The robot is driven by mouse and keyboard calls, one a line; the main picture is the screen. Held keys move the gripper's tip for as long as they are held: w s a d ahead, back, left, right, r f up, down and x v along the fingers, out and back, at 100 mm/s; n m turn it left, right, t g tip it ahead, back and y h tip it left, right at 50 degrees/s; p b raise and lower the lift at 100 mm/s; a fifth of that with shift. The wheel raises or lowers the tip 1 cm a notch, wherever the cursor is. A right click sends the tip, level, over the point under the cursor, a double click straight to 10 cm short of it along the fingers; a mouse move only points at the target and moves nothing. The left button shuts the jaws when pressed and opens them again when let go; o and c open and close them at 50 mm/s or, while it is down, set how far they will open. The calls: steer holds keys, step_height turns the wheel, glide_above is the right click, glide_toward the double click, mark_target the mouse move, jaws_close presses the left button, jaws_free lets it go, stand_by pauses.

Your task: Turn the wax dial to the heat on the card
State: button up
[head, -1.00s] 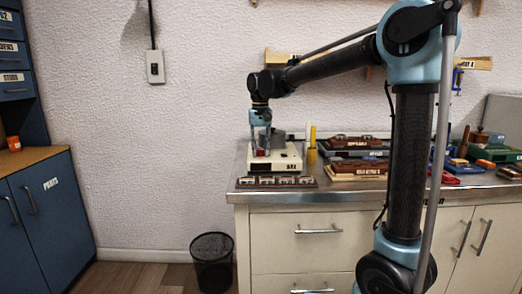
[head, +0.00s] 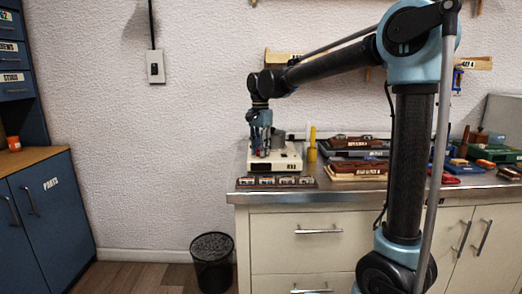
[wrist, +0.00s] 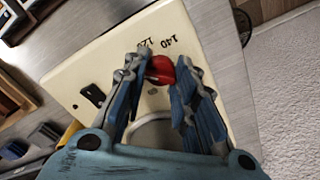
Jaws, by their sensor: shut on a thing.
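The cream wax heater (head: 290,162) sits at the left end of the bench; it also shows in the wrist view (wrist: 90,60). Its red dial (wrist: 160,69) is on the top face, with printed numbers 120 and 140 beside it. My gripper (wrist: 163,78) points down over the heater, its two blue fingers closed on either side of the red dial. In the head view my gripper (head: 262,150) hides most of the dial. Part of a round, pale ring (wrist: 150,130) shows between the fingers. I cannot make out a heat card.
A dark tray of small pieces (head: 277,187) lies at the bench's front edge. A yellow upright object (head: 312,138) stands right of the heater, then stacked boxes (head: 357,155). A wire bin (head: 211,262) is on the floor. The wall socket (head: 155,66) is clear.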

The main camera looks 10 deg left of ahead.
steer(key=shift+w+m, duration=0.2)
steer(key=shift+m, duration=0.2)
steer(key=o, duration=1.1)
steer(key=shift+s+r, duration=0.1)
step_height(320, 180, up, 12)
steer(key=shift+f, duration=0.1)
